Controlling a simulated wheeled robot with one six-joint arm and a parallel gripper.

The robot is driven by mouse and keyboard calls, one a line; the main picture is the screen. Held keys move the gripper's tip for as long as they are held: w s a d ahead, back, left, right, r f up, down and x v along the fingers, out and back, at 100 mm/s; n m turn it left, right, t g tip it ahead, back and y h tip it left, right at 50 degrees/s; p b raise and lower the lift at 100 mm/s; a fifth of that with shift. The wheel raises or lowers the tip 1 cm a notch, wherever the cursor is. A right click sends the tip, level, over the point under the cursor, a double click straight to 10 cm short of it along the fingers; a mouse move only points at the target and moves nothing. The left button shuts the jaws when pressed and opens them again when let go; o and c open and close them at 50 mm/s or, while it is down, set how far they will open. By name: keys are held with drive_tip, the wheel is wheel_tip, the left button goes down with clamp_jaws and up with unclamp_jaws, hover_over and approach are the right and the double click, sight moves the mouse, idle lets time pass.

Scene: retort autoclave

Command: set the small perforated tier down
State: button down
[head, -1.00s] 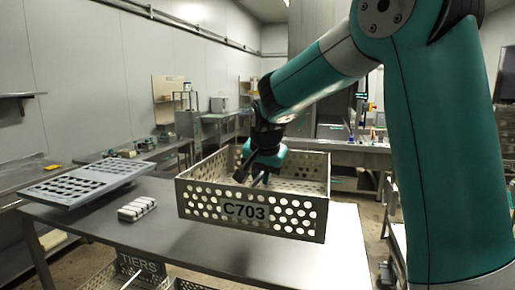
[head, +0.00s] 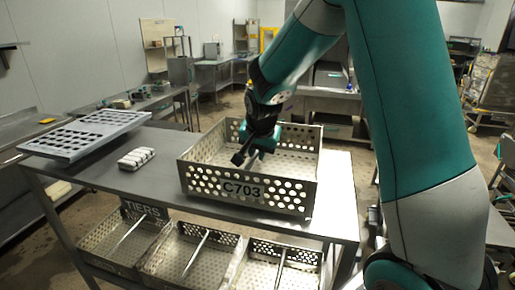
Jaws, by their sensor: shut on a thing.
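The small perforated tier (head: 205,181), a metal basket with a C703 plate on its front wall, is upright and level over the right part of the steel table (head: 335,200). Its underside is at or very close to the tabletop; I cannot tell whether it touches. My gripper (head: 246,158) reaches down inside the tier near its middle and is shut on it. The part it grips is mostly hidden by the fingers.
A grey slotted tray (head: 80,137) lies on the table's left end. A block of white pieces (head: 137,158) lies left of the tier. Several similar tiers (head: 190,252) with centre bars stand on the shelf below, under a TIERS sign (head: 144,209). Bare tabletop shows right of the tier.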

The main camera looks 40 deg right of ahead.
drive_tip(key=c, duration=1.1)
unclamp_jaws()
drive_tip(key=shift+f, duration=0.1)
drive_tip(key=shift+r, duration=0.25)
drive_tip(key=b+v, duration=0.3)
drive_tip(key=v, duration=0.9)
drive_tip(key=s+a+f+n+g+y, duration=0.2)
drive_tip(key=s+a+f+n+y, duration=0.1)
drive_tip(key=s+a+n, duration=0.6)
drive_tip(key=s+a+f+n+g+y, duration=0.2)
drive_tip(key=s+a+f+n+y, duration=0.1)
drive_tip(key=s+a+n, duration=0.6)
drive_tip(key=s+a+f, duration=0.1)
drive_tip(key=s+a, duration=0.2)
drive_tip(key=s, duration=0.2)
drive_tip(key=shift+s+a, duration=0.15)
drive_tip(key=shift+a, duration=0.15)
